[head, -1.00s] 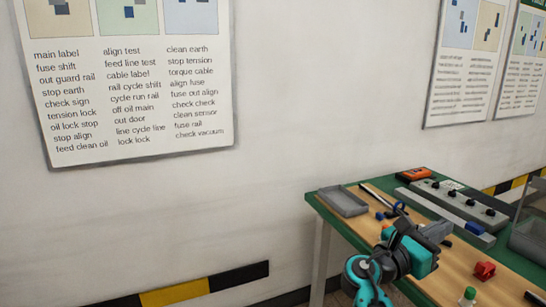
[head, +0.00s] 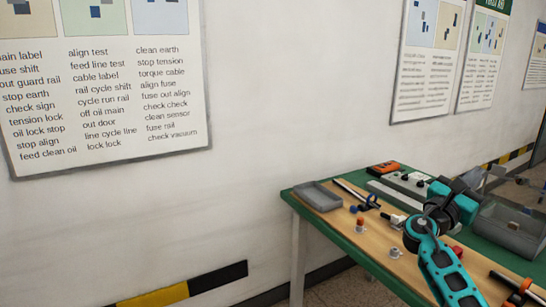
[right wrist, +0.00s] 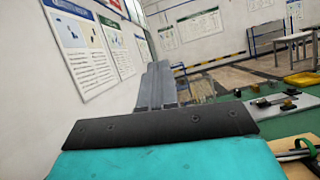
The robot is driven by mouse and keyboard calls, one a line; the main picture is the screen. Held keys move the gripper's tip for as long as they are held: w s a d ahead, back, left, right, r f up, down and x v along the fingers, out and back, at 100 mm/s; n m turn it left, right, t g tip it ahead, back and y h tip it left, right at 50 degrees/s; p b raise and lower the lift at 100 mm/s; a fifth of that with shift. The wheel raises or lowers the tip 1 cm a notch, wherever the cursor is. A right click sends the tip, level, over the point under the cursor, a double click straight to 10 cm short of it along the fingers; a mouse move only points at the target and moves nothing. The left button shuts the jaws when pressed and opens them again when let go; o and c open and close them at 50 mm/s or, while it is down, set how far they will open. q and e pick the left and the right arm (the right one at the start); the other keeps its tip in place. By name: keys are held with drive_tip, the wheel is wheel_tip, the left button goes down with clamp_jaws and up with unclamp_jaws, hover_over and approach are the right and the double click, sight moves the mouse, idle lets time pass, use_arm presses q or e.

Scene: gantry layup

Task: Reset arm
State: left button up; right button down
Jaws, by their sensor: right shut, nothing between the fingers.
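My right gripper (head: 484,174) is raised over the right part of the bench, with its teal and black arm coming up from the lower right in the head view. Its grey fingers point away along the wall. In the right wrist view the fingers (right wrist: 158,85) are together with nothing between them. The gripper seems clear of the bench top and touches nothing that I can see. My left gripper is not in view.
The green-edged bench (head: 345,243) stands by the wall. On it are a grey tray (head: 318,197), an orange device (head: 383,168), a row of dark knobs, a grey bin (head: 508,232) and small loose parts. Posters (head: 105,80) hang on the wall. The space left of the bench is clear.

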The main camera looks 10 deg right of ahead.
drive_tip(key=w+a+f+m+t+y, duration=0.5)
drive_tip(key=w+f+m+t+y, duration=0.15)
drive_tip(key=w+f+y, duration=0.35)
drive_tip(key=w+a+r+m+t+y, duration=0.1)
drive_tip(key=w+a+m+t+y, duration=0.15)
drive_tip(key=a+m+y, duration=0.8)
drive_tip(key=s+a+f+g+y, duration=0.1)
drive_tip(key=s+a+f+g, duration=0.1)
drive_tip(key=s+a+f, duration=0.5)
drive_tip(key=s+a+f+g+y, duration=0.1)
drive_tip(key=s+a+f, duration=0.1)
drive_tip(key=s+f, duration=0.95)
drive_tip(key=s+a+f+g, duration=0.2)
drive_tip(key=s+f, duration=0.3)
drive_tip(key=s, duration=0.4)
drive_tip(key=s+a+f+m+g, duration=0.1)
drive_tip(key=s+a+f, duration=0.4)
drive_tip(key=s, duration=0.5)
drive_tip(key=shift+g+y, duration=0.35)
drive_tip(key=shift+g, duration=0.05)
drive_tip(key=shift+s, duration=0.1)
